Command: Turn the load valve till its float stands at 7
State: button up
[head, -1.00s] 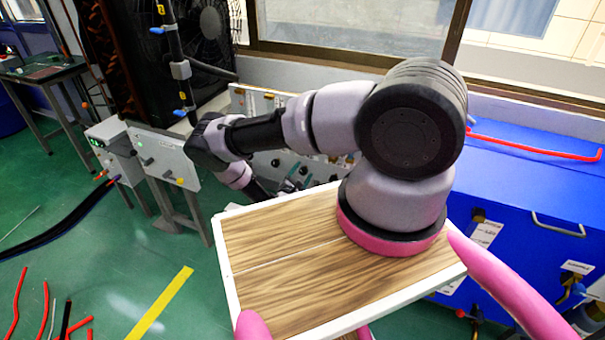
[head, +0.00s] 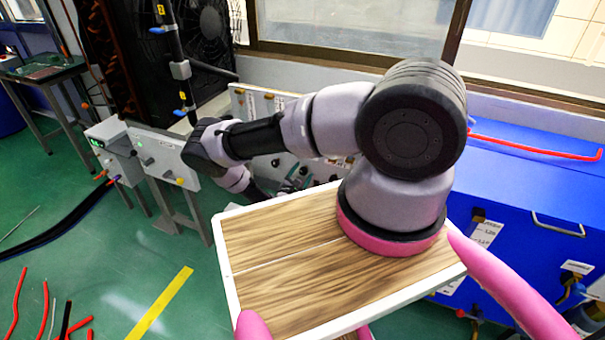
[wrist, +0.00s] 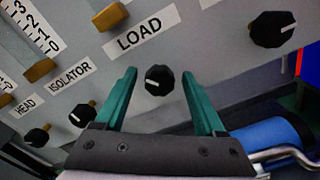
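The load valve's black knob (wrist: 159,80) with a white pointer line sits under the LOAD label (wrist: 139,34) on a grey panel in the wrist view. I cannot tell how deep the fingertips reach. An orange-brown block (wrist: 110,16), perhaps the load float, shows above the label. Its scale is out of view, so no reading shows. In the head view my arm hides most of the gripper.
The ISOLATOR knob (wrist: 83,115) and HEAD knob (wrist: 38,135) are to the left; another black knob (wrist: 272,29) is at upper right. A blue cylinder (wrist: 268,138) and metal pipe lie at lower right. A blue cabinet (head: 530,200) stands right of my arm.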

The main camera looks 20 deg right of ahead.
jog(key=v, duration=1.1)
jog(key=shift+w+r, duration=0.1)
notch_tip(320, 180, up, 38)
jog(key=s+m+g+y, duration=0.1)
jog(key=m+g+y, duration=0.4)
jog(key=m+g, duration=1.05)
jog(key=s+r+m+t+y, duration=0.3)
jog(key=s+r, duration=0.3)
jog(key=r, duration=0.3)
jog(key=s+a+r+m+t+y, duration=0.1)
jog(key=s+r+m+t+y, duration=0.2)
jog(key=s+r, duration=0.4)
jog(key=s+r+m+t+y, duration=0.3)
jog(key=s+r, duration=0.4)
jog(key=r, duration=0.5)
jog(key=shift+a+r+t+y, duration=0.35)
jog(key=shift+r+t+y, duration=0.05)
jog(key=shift+t, duration=0.05)
